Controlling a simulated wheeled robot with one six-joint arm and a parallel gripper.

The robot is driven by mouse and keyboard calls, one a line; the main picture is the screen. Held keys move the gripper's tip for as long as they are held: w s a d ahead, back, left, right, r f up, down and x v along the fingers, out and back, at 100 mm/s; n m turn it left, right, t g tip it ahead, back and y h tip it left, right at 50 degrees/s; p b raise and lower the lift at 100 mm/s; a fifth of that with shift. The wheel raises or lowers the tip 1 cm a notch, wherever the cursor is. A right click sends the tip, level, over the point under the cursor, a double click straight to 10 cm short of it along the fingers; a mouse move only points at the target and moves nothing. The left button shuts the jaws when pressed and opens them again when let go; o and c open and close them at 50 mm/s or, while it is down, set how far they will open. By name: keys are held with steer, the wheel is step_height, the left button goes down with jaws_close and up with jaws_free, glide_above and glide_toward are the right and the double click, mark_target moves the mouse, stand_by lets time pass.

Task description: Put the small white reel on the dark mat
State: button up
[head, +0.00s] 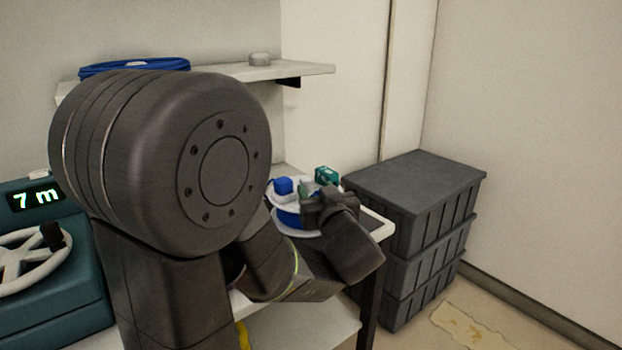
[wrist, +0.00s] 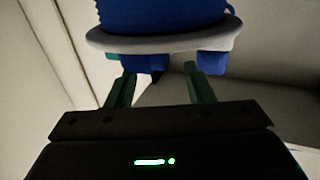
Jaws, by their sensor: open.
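A reel with white flanges and blue winding (head: 287,216) stands on the white table, partly hidden behind my gripper (head: 312,196). Blue blocks show at its upper flange. In the wrist view the pale flange (wrist: 160,43) and blue winding fill the top, with blue blocks beside the flange. My gripper (wrist: 160,82) is open, its green fingers apart and pointing at the flange side of the reel. Nothing is clearly held between them; whether a finger touches the reel I cannot tell.
Dark stacked crates (head: 415,205) stand right of the table. A teal machine with a handwheel (head: 30,262) is at left.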

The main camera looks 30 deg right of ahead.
mark_target(310, 179)
steer(key=v, duration=0.4)
steer(key=shift+s+a+p, duration=0.1)
steer(key=shift+s+p, duration=0.2)
steer(key=shift+s, duration=0.05)
steer(key=shift+w, duration=0.1)
steer(key=b+x, duration=0.2)
steer(key=x, duration=0.9)
